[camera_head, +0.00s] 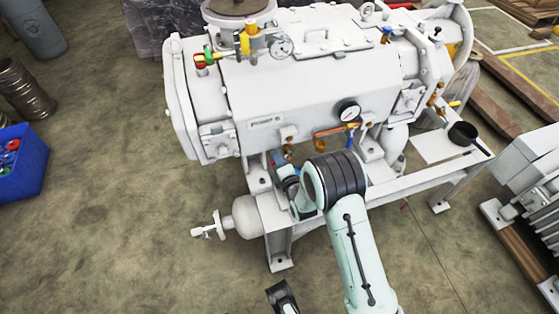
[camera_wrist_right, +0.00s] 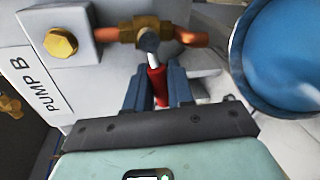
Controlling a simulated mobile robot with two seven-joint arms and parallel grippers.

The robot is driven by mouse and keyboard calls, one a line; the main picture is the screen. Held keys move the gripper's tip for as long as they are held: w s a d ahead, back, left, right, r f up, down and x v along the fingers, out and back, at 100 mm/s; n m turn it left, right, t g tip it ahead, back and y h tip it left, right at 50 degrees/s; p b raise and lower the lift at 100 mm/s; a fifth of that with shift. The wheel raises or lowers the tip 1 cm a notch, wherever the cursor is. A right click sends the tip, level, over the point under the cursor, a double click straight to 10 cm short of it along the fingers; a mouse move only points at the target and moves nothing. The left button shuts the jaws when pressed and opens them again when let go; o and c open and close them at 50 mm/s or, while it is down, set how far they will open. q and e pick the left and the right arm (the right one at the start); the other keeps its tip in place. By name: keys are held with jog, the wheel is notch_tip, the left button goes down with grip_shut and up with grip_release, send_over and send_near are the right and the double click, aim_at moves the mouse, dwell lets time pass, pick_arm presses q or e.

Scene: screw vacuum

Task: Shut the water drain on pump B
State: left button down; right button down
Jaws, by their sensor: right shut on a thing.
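Pump B (camera_head: 300,85) is the large white machine in the head view, and its label (camera_wrist_right: 40,85) shows in the right wrist view. Below the label is a brass valve (camera_wrist_right: 146,29) on a copper pipe (camera_wrist_right: 192,40). In the head view my right arm covers most of this gripper.
The pump's white frame (camera_head: 430,180) extends right. A blue crate (camera_head: 22,165) stands far left. The floor in front is clear. A blue round part (camera_wrist_right: 285,60) is close at right.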

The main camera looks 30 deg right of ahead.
jog(key=shift+r+m+y, duration=0.4)
jog(key=shift+r+m, duration=0.05)
jog(key=shift+m, duration=0.55)
pick_arm(q)
jog(key=shift+f, duration=0.1)
pick_arm(e)
jog(key=shift+a, duration=0.1)
jog(key=c, duration=1.1)
grip_release()
pick_arm(q)
jog(key=shift+s, duration=0.1)
jog(key=s+d+r+p, duration=0.1)
jog(key=s+r+p, duration=0.1)
jog(key=shift+d+r+g, duration=0.3)
jog(key=shift+d+r, duration=0.05)
pick_arm(e)
jog(key=v, duration=1.3)
jog(key=shift+s, duration=0.25)
pick_arm(q)
jog(key=shift+s, duration=0.1)
pick_arm(e)
jog(key=shift+f, duration=0.1)
